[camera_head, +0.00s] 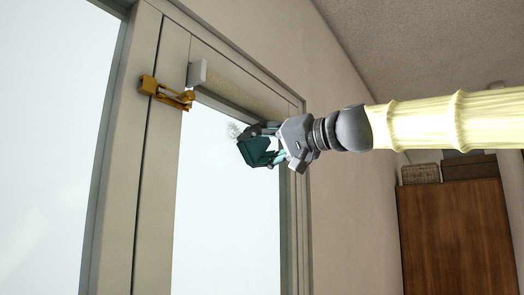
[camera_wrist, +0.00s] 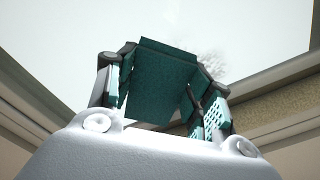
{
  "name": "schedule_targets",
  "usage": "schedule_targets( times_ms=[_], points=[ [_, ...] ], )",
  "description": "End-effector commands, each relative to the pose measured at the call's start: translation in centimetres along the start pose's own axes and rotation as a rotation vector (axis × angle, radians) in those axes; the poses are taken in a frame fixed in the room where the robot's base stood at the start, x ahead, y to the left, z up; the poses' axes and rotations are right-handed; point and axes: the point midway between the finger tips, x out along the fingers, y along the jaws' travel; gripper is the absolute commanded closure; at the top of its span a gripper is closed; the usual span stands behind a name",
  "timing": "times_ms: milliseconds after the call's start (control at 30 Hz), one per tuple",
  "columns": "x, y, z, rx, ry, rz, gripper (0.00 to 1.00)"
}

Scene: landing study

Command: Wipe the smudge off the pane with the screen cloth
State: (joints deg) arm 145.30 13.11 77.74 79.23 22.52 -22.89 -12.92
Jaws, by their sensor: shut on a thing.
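My gripper (camera_head: 268,147) is shut on a dark teal screen cloth (camera_head: 253,152) in front of the upper part of the pane (camera_head: 225,220). The cloth also shows between the fingers in the wrist view (camera_wrist: 160,82). The smudge (camera_head: 235,129) is a grey speckled patch on the pane, just above and left of the cloth in the head view. In the wrist view the smudge (camera_wrist: 213,65) shows whitish beyond the cloth's right side, and part of it is hidden by the gripper. I cannot tell whether the cloth touches the pane.
A rolled blind or rail (camera_head: 235,92) runs along the top of the pane, close above my gripper. An orange-yellow latch (camera_head: 165,93) sticks out from the frame at the left. A wooden cabinet (camera_head: 455,235) with a basket (camera_head: 420,173) on top stands at the right.

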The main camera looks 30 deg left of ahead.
Motion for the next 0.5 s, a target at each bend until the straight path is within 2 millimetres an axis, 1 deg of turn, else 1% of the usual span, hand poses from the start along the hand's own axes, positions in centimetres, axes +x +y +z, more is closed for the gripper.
schedule_targets(
  times_ms=[33, 200, 500],
  points=[
    [0.1, -0.3, 0.4, -0.001, -0.001, -0.001, 0.76],
    [0.2, -1.1, 1.2, -0.001, -0.003, -0.001, 0.76],
    [0.2, -1.7, 1.9, -0.001, -0.004, -0.001, 0.76]
  ],
)
